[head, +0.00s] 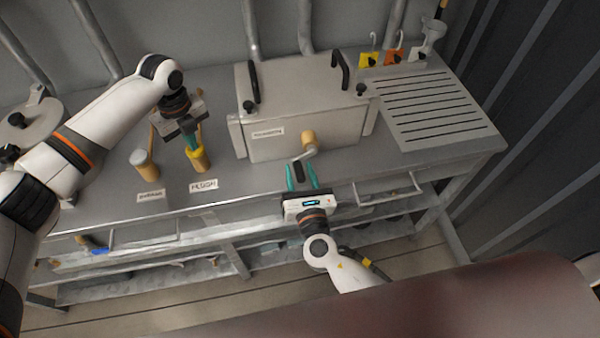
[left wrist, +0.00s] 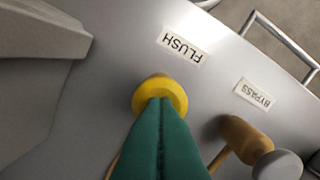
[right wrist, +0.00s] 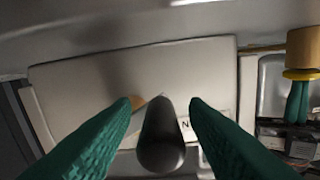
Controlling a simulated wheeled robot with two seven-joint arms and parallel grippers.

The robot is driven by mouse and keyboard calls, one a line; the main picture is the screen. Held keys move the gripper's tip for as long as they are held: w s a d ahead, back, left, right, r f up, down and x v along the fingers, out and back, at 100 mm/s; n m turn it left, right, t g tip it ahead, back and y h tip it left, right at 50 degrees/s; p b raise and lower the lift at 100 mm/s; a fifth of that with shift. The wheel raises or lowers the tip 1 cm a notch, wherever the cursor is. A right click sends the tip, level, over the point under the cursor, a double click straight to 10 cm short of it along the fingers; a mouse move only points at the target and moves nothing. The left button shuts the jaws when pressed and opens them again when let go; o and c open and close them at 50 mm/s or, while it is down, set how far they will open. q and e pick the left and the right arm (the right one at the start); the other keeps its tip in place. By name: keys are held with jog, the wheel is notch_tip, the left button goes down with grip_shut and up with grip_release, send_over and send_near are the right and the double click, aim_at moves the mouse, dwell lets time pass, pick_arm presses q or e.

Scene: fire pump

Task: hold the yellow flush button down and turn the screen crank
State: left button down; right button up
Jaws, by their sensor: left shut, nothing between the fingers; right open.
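The yellow flush button (head: 197,153) sits on a wooden post by the FLUSH label, and it also shows in the left wrist view (left wrist: 160,92). My left gripper (head: 191,138) is shut and empty, with its green tips against the button from above. How far the button is pressed I cannot tell. The screen crank (head: 304,155) is on the front of the grey box, with a wooden hub and a dark handle (right wrist: 160,140). My right gripper (head: 302,180) is open, with its fingers on either side of the dark handle; a grip does not show.
A slotted drain plate (head: 432,108) lies to the right. Rails run along the bench front.

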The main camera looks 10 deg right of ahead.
aim_at(299, 172)
jog(key=shift+c, duration=0.2)
pick_arm(q)
jog(key=shift+f, duration=0.1)
pick_arm(e)
grip_shut()
jog(key=shift+r, duration=0.1)
jog(key=m, duration=0.1)
jog(key=r+m, duration=0.1)
jog(key=m, duration=0.2)
jog(key=shift+a+r+m, duration=0.3)
jog(key=shift+r+m, duration=0.05)
jog(key=shift+m, duration=0.05)
notch_tip(299, 172, up, 2)
jog(key=m, duration=0.5)
jog(key=shift+d, duration=0.15)
jog(key=m, duration=0.1)
jog(key=r+m, duration=0.1)
jog(key=m, duration=0.1)
jog(key=shift+d, duration=0.25)
jog(key=d+m, duration=0.1)
jog(key=m, duration=0.1)
jog(key=d+r+m, duration=0.1)
jog(key=m, duration=0.5)
jog(key=shift+d+r, duration=0.4)
